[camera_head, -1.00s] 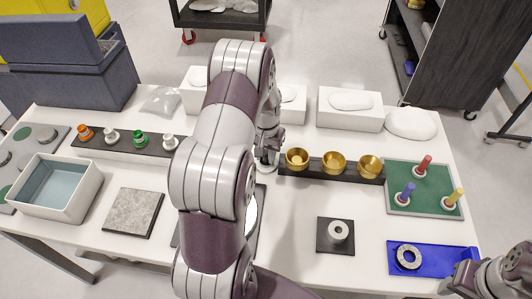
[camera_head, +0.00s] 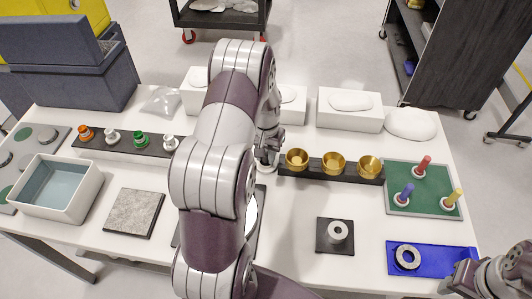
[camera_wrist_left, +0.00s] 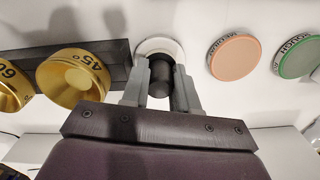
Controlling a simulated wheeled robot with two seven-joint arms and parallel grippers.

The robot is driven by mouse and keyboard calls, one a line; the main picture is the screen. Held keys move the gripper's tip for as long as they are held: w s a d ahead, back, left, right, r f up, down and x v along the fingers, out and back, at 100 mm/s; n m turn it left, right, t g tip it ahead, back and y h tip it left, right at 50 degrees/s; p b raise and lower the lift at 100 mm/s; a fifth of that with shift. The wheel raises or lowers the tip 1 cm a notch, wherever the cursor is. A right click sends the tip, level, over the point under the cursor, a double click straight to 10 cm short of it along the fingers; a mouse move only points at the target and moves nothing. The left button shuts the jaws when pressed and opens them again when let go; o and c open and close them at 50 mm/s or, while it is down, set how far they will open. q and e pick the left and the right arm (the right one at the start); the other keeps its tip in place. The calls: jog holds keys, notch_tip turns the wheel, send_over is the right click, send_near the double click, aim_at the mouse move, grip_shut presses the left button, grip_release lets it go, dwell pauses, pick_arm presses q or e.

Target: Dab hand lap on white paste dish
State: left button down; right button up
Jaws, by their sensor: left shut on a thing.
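My left gripper (camera_wrist_left: 160,95) is shut on the black cylindrical handle of the hand lap (camera_wrist_left: 159,78), seen in the left wrist view. The white paste dish (camera_wrist_left: 151,45) shows as a pale round rim around the lap's far end. Whether the lap touches it cannot be told. In the head view my left gripper (camera_head: 267,156) is beside the gold cups, and my own arm hides the dish. My right gripper (camera_head: 462,278) is at the lower right corner, partly cut off; its jaws are unclear.
Medium orange (camera_wrist_left: 234,57) and green rough (camera_wrist_left: 299,57) dishes lie beside the white one. Gold angle cups (camera_head: 333,163) stand on a black rack close by. A green peg board (camera_head: 425,205) and a blue tray (camera_head: 440,258) are at right. Bare table lies around the black pad (camera_head: 322,246).

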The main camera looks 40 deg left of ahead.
pick_arm(q)
notch_tip(320, 180, up, 7)
jog(key=p, duration=0.5)
jog(key=shift+f, duration=0.1)
jog(key=shift+f, duration=0.1)
dwell(0.4)
